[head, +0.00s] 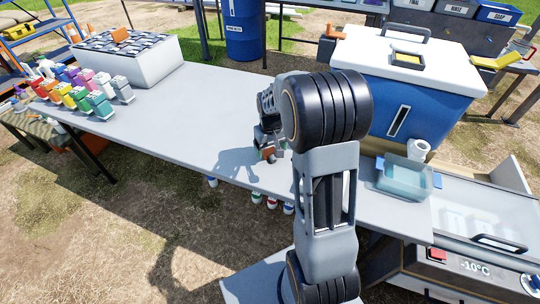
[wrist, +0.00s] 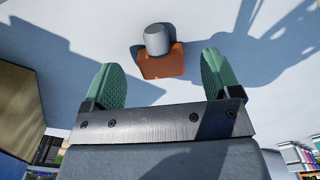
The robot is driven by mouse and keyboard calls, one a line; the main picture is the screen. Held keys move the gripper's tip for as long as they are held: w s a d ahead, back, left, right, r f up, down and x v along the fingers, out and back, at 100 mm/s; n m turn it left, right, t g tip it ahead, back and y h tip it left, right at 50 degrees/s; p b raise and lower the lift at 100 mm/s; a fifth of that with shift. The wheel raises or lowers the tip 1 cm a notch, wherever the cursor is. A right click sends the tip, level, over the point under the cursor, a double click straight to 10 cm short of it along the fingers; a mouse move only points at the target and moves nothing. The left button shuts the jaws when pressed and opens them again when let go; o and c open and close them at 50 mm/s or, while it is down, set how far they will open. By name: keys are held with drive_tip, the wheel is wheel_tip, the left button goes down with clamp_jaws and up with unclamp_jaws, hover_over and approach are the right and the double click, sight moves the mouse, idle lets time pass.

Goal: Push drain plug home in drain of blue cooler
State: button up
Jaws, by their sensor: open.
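The blue cooler (head: 428,118) with a white lid stands at the right end of the grey table. A white round fitting, which looks like its drain (head: 419,149), shows low on its front. In the wrist view, a grey cylinder on an orange block, which may be the drain plug (wrist: 157,40), stands on the pale tabletop. My gripper (wrist: 160,62) is open, its green fingers on either side of the block without visible contact. In the head view my gripper (head: 268,145) is low over the table, left of the cooler, partly hidden by my arm.
A clear tub (head: 404,178) sits below the drain at the table's front edge. A freezer box (head: 475,235) stands at the lower right. Several coloured bottles (head: 85,90) and a foam box (head: 135,62) are at the far left.

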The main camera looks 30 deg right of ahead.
drive_tip(key=shift+f, duration=0.9)
drive_tip(key=shift+c, duration=0.5)
drive_tip(key=c, duration=1)
